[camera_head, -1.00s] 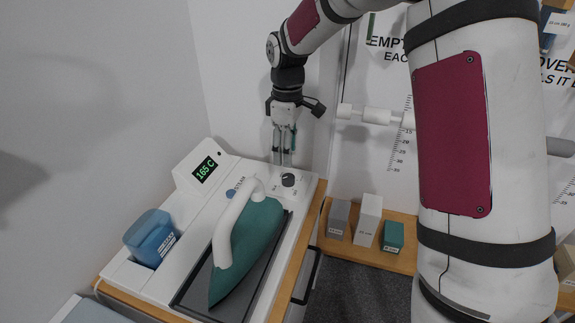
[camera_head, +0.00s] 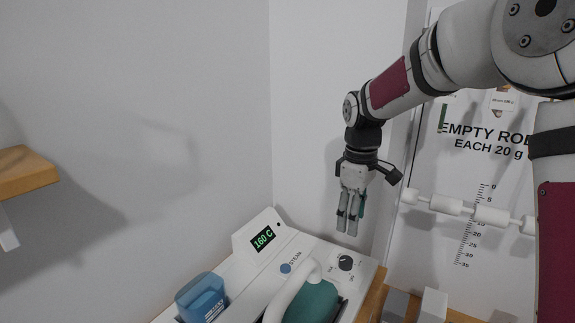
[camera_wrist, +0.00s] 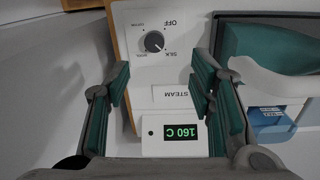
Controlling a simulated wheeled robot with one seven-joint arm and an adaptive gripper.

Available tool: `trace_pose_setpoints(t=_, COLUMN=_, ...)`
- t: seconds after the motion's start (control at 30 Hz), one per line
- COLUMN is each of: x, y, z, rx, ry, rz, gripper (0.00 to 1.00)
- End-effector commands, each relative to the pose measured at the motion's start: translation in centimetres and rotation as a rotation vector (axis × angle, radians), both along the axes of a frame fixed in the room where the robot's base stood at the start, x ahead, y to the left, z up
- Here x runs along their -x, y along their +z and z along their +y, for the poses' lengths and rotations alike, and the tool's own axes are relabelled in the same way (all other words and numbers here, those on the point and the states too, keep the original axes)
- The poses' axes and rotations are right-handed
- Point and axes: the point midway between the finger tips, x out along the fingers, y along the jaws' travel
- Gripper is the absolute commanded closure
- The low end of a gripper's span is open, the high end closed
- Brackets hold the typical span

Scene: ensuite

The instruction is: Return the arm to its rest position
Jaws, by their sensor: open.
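My gripper (camera_head: 347,228) hangs with its fingers pointing down above the back of the white ironing station (camera_head: 250,281). In the wrist view my gripper (camera_wrist: 160,85) is open, with nothing between its green-padded fingers. The dial (camera_head: 345,263) is below it and apart from it; in the wrist view the dial (camera_wrist: 154,41) is marked OFF and SILK. The display (camera_head: 263,237) reads 160 C. The teal iron (camera_head: 313,303) with a white handle rests on the station, partly cut off by the lower edge.
A blue water container (camera_head: 202,297) sits at the station's left. A wall chart with white rollers (camera_head: 446,205) is right of my gripper. Grey and white boxes (camera_head: 432,304) stand lower right. A wooden shelf (camera_head: 22,171) juts in at left. The wall space between is free.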

Motion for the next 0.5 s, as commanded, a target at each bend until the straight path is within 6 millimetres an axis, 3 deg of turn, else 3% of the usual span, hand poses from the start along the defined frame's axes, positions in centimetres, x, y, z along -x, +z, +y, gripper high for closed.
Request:
trace_pose_setpoints(t=0.2, x=6.6, y=5.1, z=0.0, rx=0.031, ry=-0.174, rz=-0.085, gripper=0.51)
trace_pose_setpoints(t=0.5, x=16.6, y=8.6, z=-0.3, rx=0.004, ry=-0.452, rz=-0.206, gripper=0.51)
